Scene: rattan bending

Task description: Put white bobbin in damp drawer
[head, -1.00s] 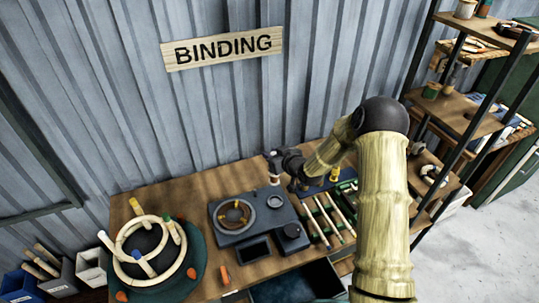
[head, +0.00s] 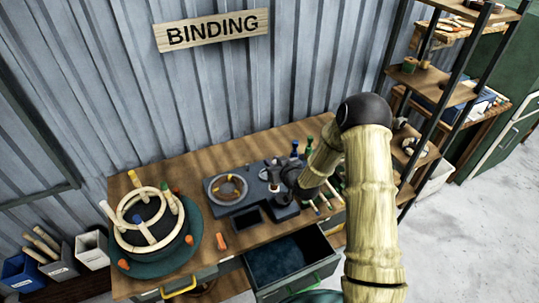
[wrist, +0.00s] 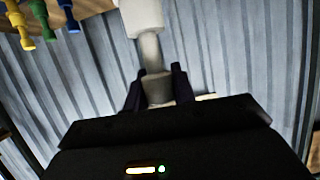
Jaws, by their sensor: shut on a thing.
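My gripper (head: 274,179) is over the right part of the dark fixture on the bench. In the wrist view my gripper (wrist: 153,88) is shut on the white bobbin (wrist: 150,48), with its narrow waist and a wide pale end showing beyond the fingers. In the head view the bobbin is small and partly hidden by my gripper. An open drawer (head: 301,244) with a dark blue lining and a green handle juts from the bench front, below and in front of my gripper. I see no label naming it damp.
Blue, green and yellow bobbins show in the wrist view (wrist: 46,22). The dark fixture (head: 215,193) holds a ring. A round form with pale rattan hoops (head: 148,210) stands at left. A drawer with a yellow handle (head: 180,288) is left of the open one. Shelves (head: 450,92) stand at right.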

